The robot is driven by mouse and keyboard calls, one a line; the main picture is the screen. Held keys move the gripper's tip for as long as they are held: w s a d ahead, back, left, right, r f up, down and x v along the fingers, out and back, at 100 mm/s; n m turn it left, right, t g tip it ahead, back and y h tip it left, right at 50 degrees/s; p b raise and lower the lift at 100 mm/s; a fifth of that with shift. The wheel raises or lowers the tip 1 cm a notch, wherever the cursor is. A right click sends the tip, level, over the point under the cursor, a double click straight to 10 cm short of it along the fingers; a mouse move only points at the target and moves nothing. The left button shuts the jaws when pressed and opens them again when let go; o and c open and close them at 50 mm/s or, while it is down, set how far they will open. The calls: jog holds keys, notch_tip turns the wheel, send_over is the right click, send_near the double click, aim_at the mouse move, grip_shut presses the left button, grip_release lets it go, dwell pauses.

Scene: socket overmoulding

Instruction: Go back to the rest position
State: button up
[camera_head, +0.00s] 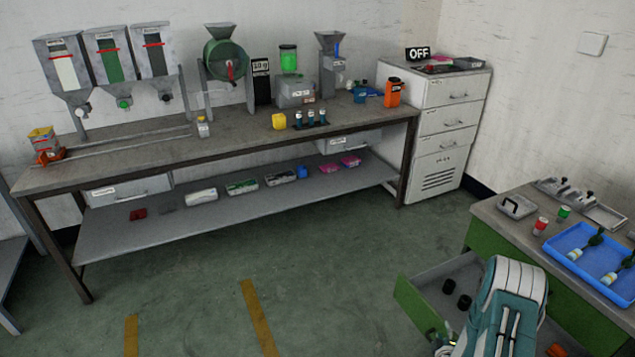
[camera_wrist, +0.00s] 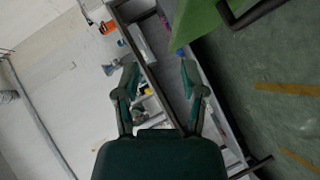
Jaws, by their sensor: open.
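My gripper (camera_wrist: 160,88) shows in the wrist view with its two dark green fingers spread apart and nothing between them. The wrist view is turned on its side and looks across the room toward the long bench. In the head view my white and teal arm is at the lower right, in front of the green workbench (camera_head: 480,236) and over its open drawer (camera_head: 425,292). The gripper's fingertips are hard to make out in the head view.
The long bench (camera_head: 130,150) holds hoppers, a green grinder (camera_head: 225,60) and small bottles. A white drawer cabinet (camera_head: 440,135) stands at its right end. The green workbench carries a blue tray (camera_head: 570,236) and a red-labelled jar (camera_head: 541,226). Open floor (camera_head: 340,255) lies between the benches.

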jog(key=w+a+r+m+g+y, duration=0.1)
jog(key=w+r, duration=0.2)
jog(key=r, duration=0.4)
jog(key=w+a+r+m+g, duration=0.1)
jog(key=w+a+r, duration=0.15)
jog(key=r, duration=0.45)
jog(key=s+a+r+m+g, duration=0.1)
jog(key=a+r, duration=0.1)
jog(key=r, duration=0.3)
jog(key=s+a+r+m+y, duration=0.1)
jog(key=a+r, duration=0.1)
jog(key=r, duration=0.4)
jog(key=s+a+r+m+g, duration=0.1)
jog(key=a+r, duration=0.2)
jog(key=r, duration=0.2)
jog(key=s+a+r+m+g+y, duration=0.1)
jog(key=s+a+r+m+g, duration=0.15)
jog(key=s+a+r, duration=0.75)
jog(key=s+a+r+m, duration=0.1)
jog(key=s+r, duration=0.1)
jog(key=s, duration=0.6)
jog(key=s+a+r+m+g+y, duration=0.1)
jog(key=s+a+r+m, duration=0.1)
jog(key=s, duration=0.7)
jog(key=shift+s, duration=0.2)
jog(key=shift+d+r+m+g, duration=0.1)
jog(key=shift+d+m+g, duration=0.05)
jog(key=shift+m+g, duration=0.1)
